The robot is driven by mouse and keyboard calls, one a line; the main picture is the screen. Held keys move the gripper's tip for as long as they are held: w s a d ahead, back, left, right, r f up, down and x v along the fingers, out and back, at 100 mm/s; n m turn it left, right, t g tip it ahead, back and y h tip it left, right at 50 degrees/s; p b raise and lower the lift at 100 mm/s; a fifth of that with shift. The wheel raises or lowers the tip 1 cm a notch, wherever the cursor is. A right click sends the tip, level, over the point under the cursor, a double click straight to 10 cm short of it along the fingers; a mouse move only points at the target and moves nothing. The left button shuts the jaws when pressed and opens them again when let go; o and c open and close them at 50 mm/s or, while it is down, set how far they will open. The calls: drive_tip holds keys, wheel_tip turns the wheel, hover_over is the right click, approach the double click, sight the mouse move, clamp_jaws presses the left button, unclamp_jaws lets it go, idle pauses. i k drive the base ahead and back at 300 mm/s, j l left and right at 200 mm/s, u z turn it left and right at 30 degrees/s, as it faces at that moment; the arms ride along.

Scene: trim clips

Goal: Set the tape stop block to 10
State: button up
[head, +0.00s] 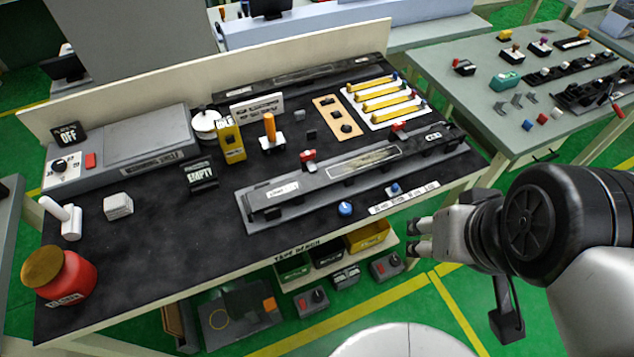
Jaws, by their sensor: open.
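My gripper (414,238) is open and empty, its two fingertips pointing left, in front of the bench's right front edge. The dark bench top (130,265) carries a white plate with several yellow strips (385,101) that look like tapes; small blue and red knobs sit at their right ends. A long grey fixture (355,173) lies in front of them, with a small red block (308,155) at its back edge. Another red piece (399,127) is near the plate's front right. I cannot tell which piece is the tape stop block, and scale numbers are too small to read.
A blue knob (345,208) and a smaller blue one (394,188) stand near the front edge. An orange post (270,127), a yellow box (229,142) and a red jar (60,277) stand further left. A shelf with bins (368,236) sits below.

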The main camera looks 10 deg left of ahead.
sight(395, 190)
drive_tip(key=i+j+z, duration=0.1)
drive_tip(key=z, duration=0.25)
drive_tip(key=i+j+z, duration=0.2)
drive_tip(key=z, duration=0.2)
drive_tip(key=i, duration=0.05)
